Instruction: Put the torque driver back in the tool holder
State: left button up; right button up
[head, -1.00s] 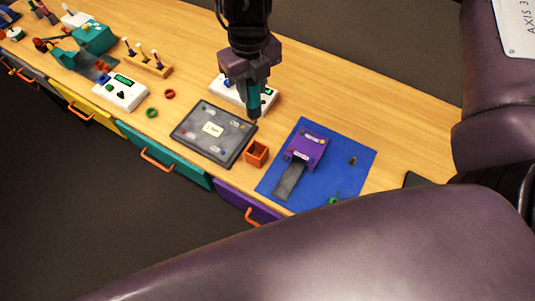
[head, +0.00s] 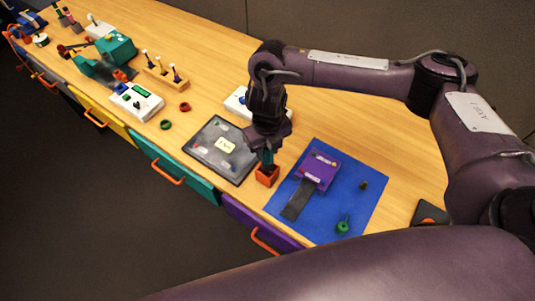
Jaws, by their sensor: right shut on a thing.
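My right gripper (head: 268,146) is shut on the torque driver (head: 267,157), a tool with a teal body and a dark lower end. The driver points down, roughly upright, directly over the small orange tool holder (head: 267,178). Its lower end overlaps the holder's opening in the head view. I cannot tell whether the tip is inside or just above it. The gripper hides the driver's top. The holder stands between the dark grey panel and the blue mat. My left gripper is not in view.
The grey panel (head: 206,157) lies left of the holder. The blue mat (head: 350,215) with a purple device (head: 318,166) lies right. A white box (head: 236,103) is partly hidden behind my gripper. Green (head: 166,125) and red (head: 184,106) rings lie further left. Wood behind the mat is clear.

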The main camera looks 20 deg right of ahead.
jog(key=shift+f, duration=1.4)
jog(key=shift+f+b, duration=0.2)
jog(key=shift+b, duration=0.2)
jog(key=o, duration=1)
jog(key=shift+r, duration=0.15)
notch_tip(320, 180, up, 12)
jog(key=shift+r+p, duration=0.1)
jog(key=shift+p, duration=0.35)
jog(key=shift+s, duration=0.1)
